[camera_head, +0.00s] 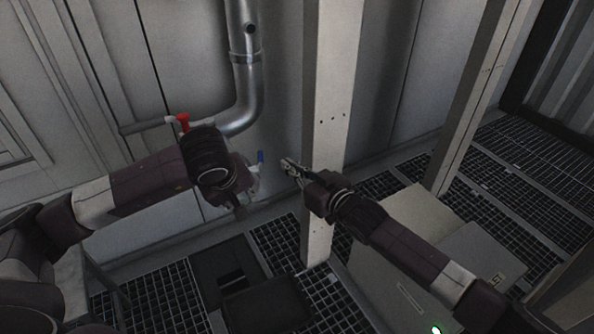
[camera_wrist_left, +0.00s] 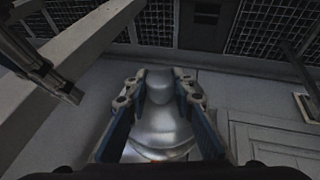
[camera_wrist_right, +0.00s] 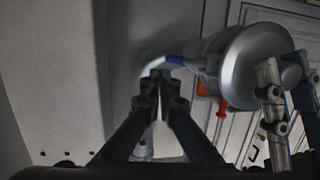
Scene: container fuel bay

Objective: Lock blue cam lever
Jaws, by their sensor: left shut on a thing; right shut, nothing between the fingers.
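The blue cam lever (camera_head: 260,157) stands out beside my left gripper (camera_head: 247,188) in the head view. In the right wrist view the blue lever (camera_wrist_right: 176,60) lies next to a silver curved piece, left of a round silver flange (camera_wrist_right: 252,66). My left gripper is shut on a silver metal fitting (camera_wrist_left: 160,122), with one finger along each side of it. My right gripper (camera_head: 288,165) is shut and empty, right of the blue lever. Its fingertips (camera_wrist_right: 160,76) are just below the lever; I cannot tell if they touch. A red lever (camera_wrist_right: 222,106) shows below the flange.
A silver pipe (camera_head: 245,75) runs down the wall and bends left towards a red handle (camera_head: 183,122). A pale post (camera_head: 330,110) stands close behind my right gripper. A box (camera_head: 440,260) is below my right arm. Floor grating (camera_head: 285,245) lies below.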

